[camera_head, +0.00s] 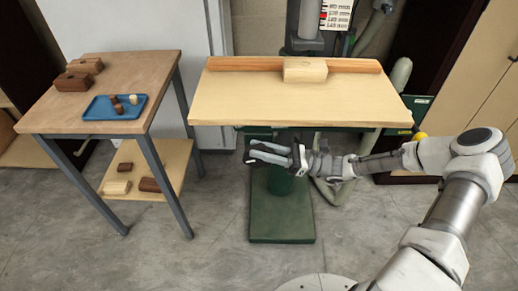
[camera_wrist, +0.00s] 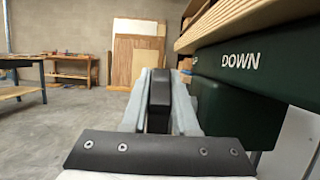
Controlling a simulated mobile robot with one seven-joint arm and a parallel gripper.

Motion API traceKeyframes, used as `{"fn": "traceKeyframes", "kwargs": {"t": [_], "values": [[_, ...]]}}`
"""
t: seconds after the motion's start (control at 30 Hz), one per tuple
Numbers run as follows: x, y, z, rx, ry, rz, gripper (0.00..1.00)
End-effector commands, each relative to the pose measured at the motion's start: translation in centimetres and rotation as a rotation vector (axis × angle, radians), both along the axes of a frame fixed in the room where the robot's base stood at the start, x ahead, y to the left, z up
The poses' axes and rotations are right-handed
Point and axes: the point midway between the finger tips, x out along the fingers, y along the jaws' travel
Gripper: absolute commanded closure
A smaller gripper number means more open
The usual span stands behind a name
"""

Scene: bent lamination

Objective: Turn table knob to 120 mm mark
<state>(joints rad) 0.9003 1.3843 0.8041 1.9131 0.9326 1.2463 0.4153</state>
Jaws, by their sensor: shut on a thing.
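The machine table (camera_head: 270,108) is a pale wooden top on a green pedestal (camera_head: 281,205). My gripper (camera_head: 268,153) is just under its front edge, fingers pointing left. In the wrist view my gripper (camera_wrist: 160,90) has its two pale fingers closed on either side of a dark upright piece (camera_wrist: 158,92), which seems to be the table knob. The rest of the knob is hidden by the fingers. A dark green housing (camera_wrist: 240,95) marked "DOWN" stands to the right of the fingers. I cannot read any 120 mm mark or pointer.
A wooden fence (camera_head: 230,63) and a pale block (camera_head: 305,70) lie on the machine table. A side table (camera_head: 150,75) at left holds a blue tray (camera_head: 100,107) with small pieces and brown blocks (camera_head: 74,81). The floor between the tables is clear.

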Motion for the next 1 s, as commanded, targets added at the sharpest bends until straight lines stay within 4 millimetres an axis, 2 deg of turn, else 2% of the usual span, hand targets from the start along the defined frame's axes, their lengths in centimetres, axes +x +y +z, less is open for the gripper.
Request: {"fn": "traceKeyframes", "kwargs": {"t": [0.2, 0.5, 0.53, 0.7, 1.0], "values": [[0.05, -0.29, 0.16, 0.114, -0.005, 0.000, 1.00], [0.07, -0.33, 0.39, 0.124, -0.006, -0.001, 1.00], [0.08, -0.33, 0.40, 0.124, -0.006, -0.001, 0.71], [0.07, -0.32, 0.30, 0.121, -0.006, -0.001, 0.43], [0.04, -0.40, 0.05, 0.116, -0.004, -0.001, 0.43]]}}
